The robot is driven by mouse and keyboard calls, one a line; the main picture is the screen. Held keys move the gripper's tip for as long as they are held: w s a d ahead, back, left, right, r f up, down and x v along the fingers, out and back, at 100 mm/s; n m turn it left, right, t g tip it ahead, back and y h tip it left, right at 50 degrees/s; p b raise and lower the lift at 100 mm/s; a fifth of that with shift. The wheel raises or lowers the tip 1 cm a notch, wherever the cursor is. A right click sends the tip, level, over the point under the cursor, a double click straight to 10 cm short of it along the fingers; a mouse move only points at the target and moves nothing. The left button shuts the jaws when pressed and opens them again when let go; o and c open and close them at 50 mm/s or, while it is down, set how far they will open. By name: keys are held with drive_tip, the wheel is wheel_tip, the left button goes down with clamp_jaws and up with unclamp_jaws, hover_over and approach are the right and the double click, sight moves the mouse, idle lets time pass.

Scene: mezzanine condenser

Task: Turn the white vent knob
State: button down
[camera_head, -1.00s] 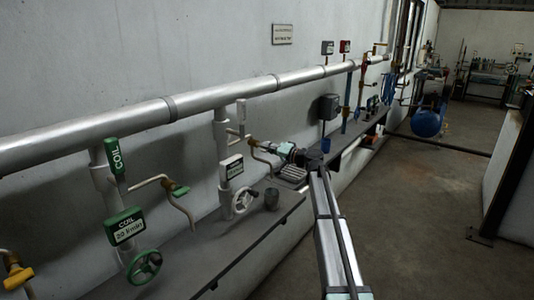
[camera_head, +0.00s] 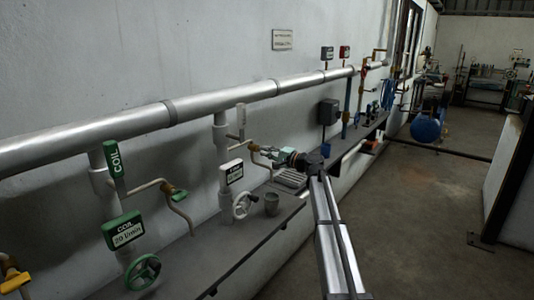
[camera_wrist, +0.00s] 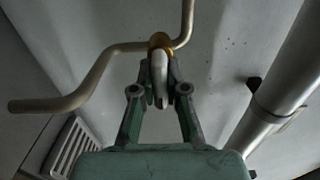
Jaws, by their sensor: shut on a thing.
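A bent tap pipe (camera_wrist: 85,85) comes off the wall pipework, with a brass collar (camera_wrist: 160,41) and a small white knob (camera_wrist: 160,75) at its valve. In the wrist view my gripper (camera_wrist: 159,92) has its two green fingers closed around the white knob from both sides. The fingers partly hide the knob's sides. In the head view my gripper (camera_head: 266,151) is at this tap pipe, beside the main pipe's branch; the knob itself is too small to make out there.
A dark ledge (camera_head: 205,262) runs below. The large silver pipe (camera_head: 225,98) runs above along the wall.

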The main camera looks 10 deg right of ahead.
drive_tip(key=c, duration=1.2)
unclamp_jaws()
drive_tip(key=shift+s+d, duration=0.1)
drive_tip(key=v, duration=1.1)
drive_tip(key=shift+s+d, duration=0.2)
drive_tip(key=shift+s, duration=0.1)
